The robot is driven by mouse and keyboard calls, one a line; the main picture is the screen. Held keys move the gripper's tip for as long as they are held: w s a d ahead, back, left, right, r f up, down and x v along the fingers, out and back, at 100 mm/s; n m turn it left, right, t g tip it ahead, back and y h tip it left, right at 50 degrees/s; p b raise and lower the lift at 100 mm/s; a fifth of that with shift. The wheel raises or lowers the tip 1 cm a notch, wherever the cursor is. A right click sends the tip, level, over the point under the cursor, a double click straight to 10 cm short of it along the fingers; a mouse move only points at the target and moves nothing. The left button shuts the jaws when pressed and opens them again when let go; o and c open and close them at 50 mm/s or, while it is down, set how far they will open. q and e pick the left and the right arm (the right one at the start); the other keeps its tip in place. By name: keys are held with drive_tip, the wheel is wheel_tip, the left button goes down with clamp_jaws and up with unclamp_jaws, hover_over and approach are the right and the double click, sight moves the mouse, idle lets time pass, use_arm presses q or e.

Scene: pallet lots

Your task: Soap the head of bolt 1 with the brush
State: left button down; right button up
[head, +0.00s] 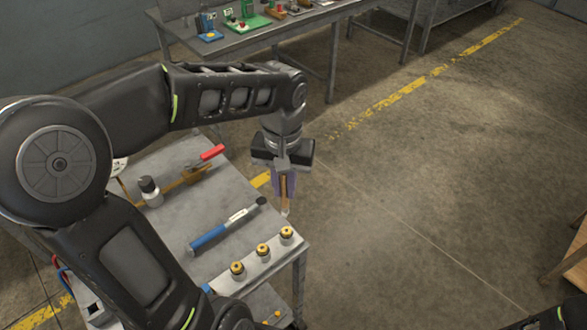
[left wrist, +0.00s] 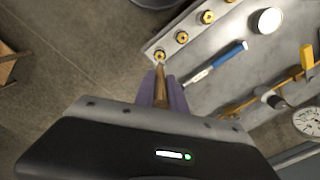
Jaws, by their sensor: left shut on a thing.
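My left gripper (head: 284,188) is shut on a brush (head: 284,200) with a wooden handle, which hangs bristles down. The brush (left wrist: 160,88) also shows between the purple fingers in the left wrist view. Several brass-coloured bolt heads stand in a row on a pale strip (head: 250,268) at the table's edge: a near one (head: 237,268), a middle one (head: 263,250) and an end one (head: 287,233). The brush tip is close to the end bolt (left wrist: 159,56); I cannot tell if they touch. No number shows on the bolts. My right gripper is out of view.
A blue-handled wrench (head: 210,237) lies on the grey table (head: 180,218) beside the bolts. A round white-topped thing (left wrist: 267,21) and a dial (left wrist: 308,122) show in the wrist view.

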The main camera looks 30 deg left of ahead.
sight(286, 206)
use_arm(q)
drive_tip(key=shift+d, duration=0.1)
drive_tip(key=shift+f, duration=0.1)
drive_tip(key=shift+f+b, duration=2.35)
drive_tip(key=shift+f, duration=0.6)
drive_tip(key=shift+f+b, duration=0.55)
drive_tip(key=shift+f, duration=0.05)
drive_tip(key=shift+r, duration=0.1)
drive_tip(key=shift+s, duration=0.15)
